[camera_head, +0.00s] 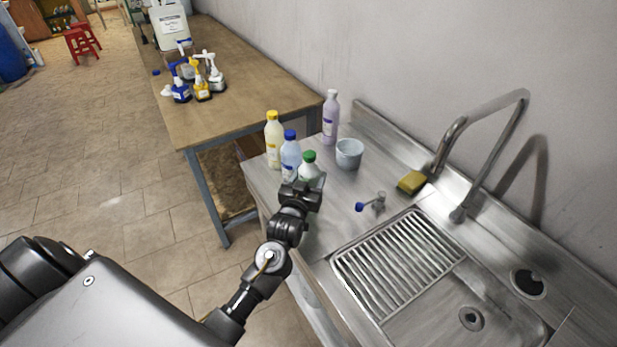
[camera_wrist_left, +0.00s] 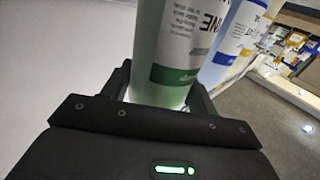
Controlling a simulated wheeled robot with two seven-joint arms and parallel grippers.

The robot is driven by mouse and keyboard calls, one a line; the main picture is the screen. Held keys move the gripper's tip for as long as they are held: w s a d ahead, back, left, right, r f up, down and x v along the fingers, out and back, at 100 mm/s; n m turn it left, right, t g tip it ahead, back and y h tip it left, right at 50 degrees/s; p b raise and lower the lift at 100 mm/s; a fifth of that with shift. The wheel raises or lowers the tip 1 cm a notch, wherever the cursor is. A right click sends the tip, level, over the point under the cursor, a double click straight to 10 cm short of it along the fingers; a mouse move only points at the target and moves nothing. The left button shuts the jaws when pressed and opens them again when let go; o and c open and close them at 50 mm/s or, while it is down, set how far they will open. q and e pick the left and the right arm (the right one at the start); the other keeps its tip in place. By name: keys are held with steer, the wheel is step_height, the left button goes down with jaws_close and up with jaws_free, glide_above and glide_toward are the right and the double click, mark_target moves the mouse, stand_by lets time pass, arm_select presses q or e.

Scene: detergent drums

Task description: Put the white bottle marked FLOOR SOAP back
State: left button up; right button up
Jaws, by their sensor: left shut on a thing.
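My left gripper (camera_head: 308,184) is shut on a pale bottle with a green cap (camera_head: 309,170), which stands upright at the near left of the steel counter. In the left wrist view the gripper's fingers (camera_wrist_left: 160,92) flank this bottle (camera_wrist_left: 168,40). Its label has a green band and lettering ending in "NE". I cannot read FLOOR SOAP on any bottle. My right gripper is not in view.
A blue-capped bottle (camera_head: 290,155) stands close beside the held one, with a yellow bottle (camera_head: 274,140) behind. A purple bottle (camera_head: 331,118), a grey cup (camera_head: 349,154) and a sponge (camera_head: 411,182) share the counter. The wooden table (camera_head: 235,100) has bare room in front.

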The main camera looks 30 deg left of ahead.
arm_select(q)
steer(key=o, duration=1.3)
steer(key=shift+r, duration=0.2)
steer(key=shift+s+d+f, duration=0.1)
steer(key=shift+s+f, duration=0.05)
steer(key=shift+s, duration=0.2)
steer(key=s+d+b, duration=0.2)
steer(key=s, duration=0.9)
steer(key=shift+b, duration=0.3)
steer(key=shift+s, duration=0.1)
